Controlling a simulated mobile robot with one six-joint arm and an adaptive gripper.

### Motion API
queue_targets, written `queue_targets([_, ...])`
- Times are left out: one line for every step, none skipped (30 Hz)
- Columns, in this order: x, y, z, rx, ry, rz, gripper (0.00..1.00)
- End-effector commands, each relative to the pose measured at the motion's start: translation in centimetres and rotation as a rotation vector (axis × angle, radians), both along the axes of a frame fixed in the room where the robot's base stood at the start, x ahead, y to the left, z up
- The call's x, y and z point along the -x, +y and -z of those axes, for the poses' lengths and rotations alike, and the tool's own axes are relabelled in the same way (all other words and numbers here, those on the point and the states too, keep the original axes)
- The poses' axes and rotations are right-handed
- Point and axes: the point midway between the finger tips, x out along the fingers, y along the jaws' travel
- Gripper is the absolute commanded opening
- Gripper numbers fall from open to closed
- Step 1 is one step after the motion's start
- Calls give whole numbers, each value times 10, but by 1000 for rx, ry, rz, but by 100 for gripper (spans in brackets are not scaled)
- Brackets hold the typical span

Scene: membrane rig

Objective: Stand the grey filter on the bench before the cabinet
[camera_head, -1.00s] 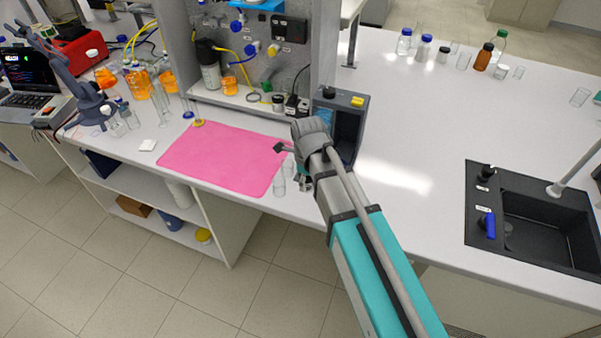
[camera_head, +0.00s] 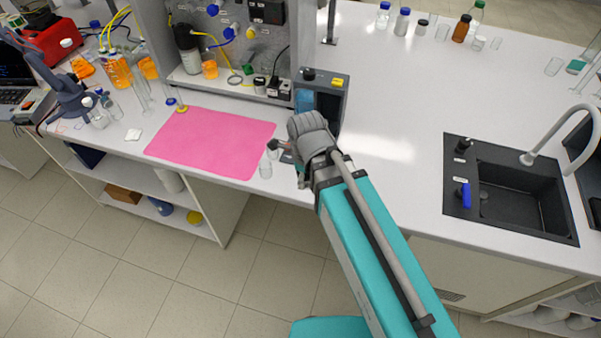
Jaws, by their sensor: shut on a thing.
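My gripper (camera_head: 287,147) is at the end of my teal and grey arm, low over the bench before the dark box-shaped unit. My own grey wrist hides much of it, so the fingers do not show clearly. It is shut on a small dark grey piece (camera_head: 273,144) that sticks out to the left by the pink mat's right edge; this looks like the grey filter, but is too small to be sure. The dark unit (camera_head: 331,107), with a blue panel, stands just behind the wrist; it may be the cabinet. Whether the held piece touches the bench (camera_head: 390,110) cannot be told.
A pink mat (camera_head: 212,142) lies left of the gripper. Clear glassware (camera_head: 266,168) stands close below the gripper at the bench's front edge. A panel with valves and hoses (camera_head: 230,40) is behind. The white bench right of the unit is clear up to the black sink (camera_head: 511,190).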

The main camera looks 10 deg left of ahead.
Motion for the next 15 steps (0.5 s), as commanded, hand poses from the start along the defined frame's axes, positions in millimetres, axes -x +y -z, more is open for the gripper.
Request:
queue_targets([0, 0, 0, 0, 0, 0, 11])
queue_targets([0, 0, 0, 0, 0, 0, 11])
queue_targets([0, 0, 0, 0, 0, 0, 11])
queue_targets([0, 0, 0, 0, 0, 0, 11])
queue_targets([0, 0, 0, 0, 0, 0, 11])
queue_targets([0, 0, 0, 0, 0, 0, 11])
queue_targets([0, 0, 0, 0, 0, 0, 11])
queue_targets([0, 0, 0, 0, 0, 0, 11])
queue_targets([0, 0, 0, 0, 0, 0, 11])
queue_targets([0, 0, 0, 0, 0, 0, 11])
queue_targets([0, 0, 0, 0, 0, 0, 11])
queue_targets([0, 0, 0, 0, 0, 0, 11])
queue_targets([0, 0, 0, 0, 0, 0, 11])
queue_targets([0, 0, 1, 0, 0, 0, 11])
queue_targets([0, 0, 3, 0, 0, 0, 11])
